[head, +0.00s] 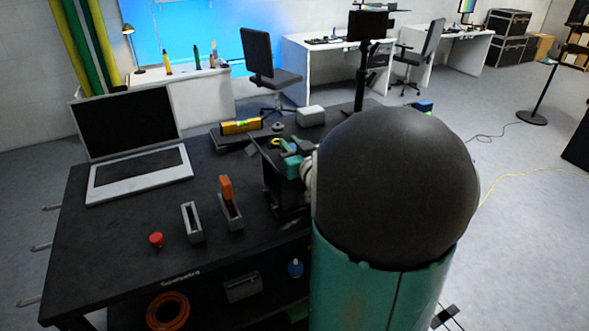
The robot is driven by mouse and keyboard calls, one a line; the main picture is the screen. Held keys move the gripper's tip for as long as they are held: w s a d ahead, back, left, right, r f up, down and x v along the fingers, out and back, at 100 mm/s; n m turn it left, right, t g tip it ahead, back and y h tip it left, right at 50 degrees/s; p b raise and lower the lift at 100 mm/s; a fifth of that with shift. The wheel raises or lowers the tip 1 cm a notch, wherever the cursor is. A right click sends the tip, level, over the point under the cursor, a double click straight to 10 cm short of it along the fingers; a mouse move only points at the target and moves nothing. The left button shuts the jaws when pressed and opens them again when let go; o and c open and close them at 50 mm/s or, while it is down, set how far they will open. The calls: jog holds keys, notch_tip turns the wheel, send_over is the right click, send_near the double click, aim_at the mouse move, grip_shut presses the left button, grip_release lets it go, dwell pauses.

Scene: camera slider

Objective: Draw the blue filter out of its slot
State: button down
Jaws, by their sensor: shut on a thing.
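My gripper (283,200) is small and dark in the head view, beyond my arm's big dark dome and at the right end of the row of slots. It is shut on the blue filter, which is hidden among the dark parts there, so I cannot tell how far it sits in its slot. A grey slot holder (192,222) stands open on the black table, with no filter showing in it. Another grey slot holder (231,212) beside it has an orange filter (226,187) standing upright in it.
The black table (120,245) also carries an open laptop (137,165), a red knob (156,240) and a yellow level (241,126). A grey box (311,115) is at the back. My arm hides the table's right part. The front left is mostly clear.

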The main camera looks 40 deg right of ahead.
jog(key=shift+r, duration=1.65)
dwell(0.5)
jog(key=shift+r, duration=3.25)
